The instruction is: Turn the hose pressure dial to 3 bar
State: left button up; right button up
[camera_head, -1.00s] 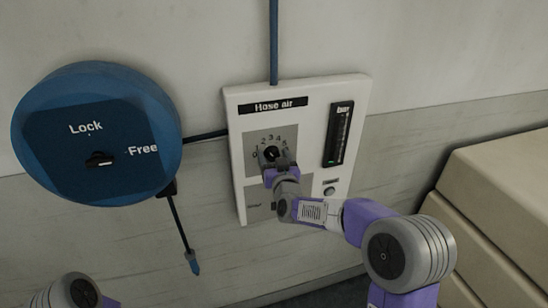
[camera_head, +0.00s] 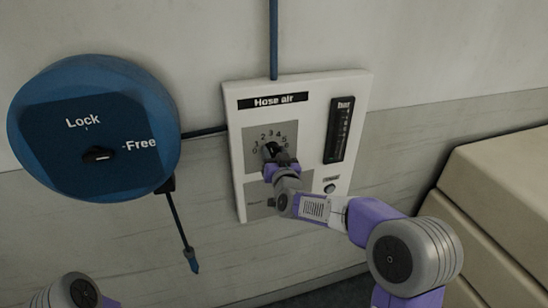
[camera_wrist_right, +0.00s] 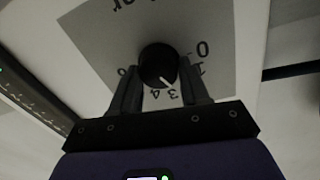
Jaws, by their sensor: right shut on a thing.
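The black pressure dial (camera_head: 272,149) sits on a grey number plate on the white "Hose air" panel (camera_head: 238,165). My right gripper (camera_head: 274,157) covers its lower part in the head view. In the right wrist view the round dial (camera_wrist_right: 158,65) stands between the two fingers of my right gripper (camera_wrist_right: 158,80), which is shut on it. The printed numbers 0, 3 and 4 show around it, upside down, and others are partly hidden by the fingers. The dial's pointer is too small to read surely. My left gripper is out of view.
A bar gauge (camera_head: 338,129) is right of the dial, with a small round button (camera_head: 330,187) below it. A blue hose reel (camera_head: 55,110) marked Lock and Free hangs at left, its hose end dangling. Beige padded blocks (camera_head: 500,185) stand at right.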

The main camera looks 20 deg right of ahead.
jog(key=m+b, duration=0.2)
jog(key=shift+f+m+b, duration=0.1)
jog(key=shift+m+b, duration=0.2)
jog(key=shift+b, duration=0.05)
jog(key=shift+m+b, duration=0.75)
jog(key=shift+m, duration=0.15)
jog(key=shift+d, duration=0.1)
jog(key=o, duration=1.1)
jog(key=shift+c, duration=0.2)
jog(key=s, duration=0.7)
jog(key=shift+s+r, duration=0.2)
jog(key=shift+s, duration=0.15)
jog(key=shift+f, duration=0.1)
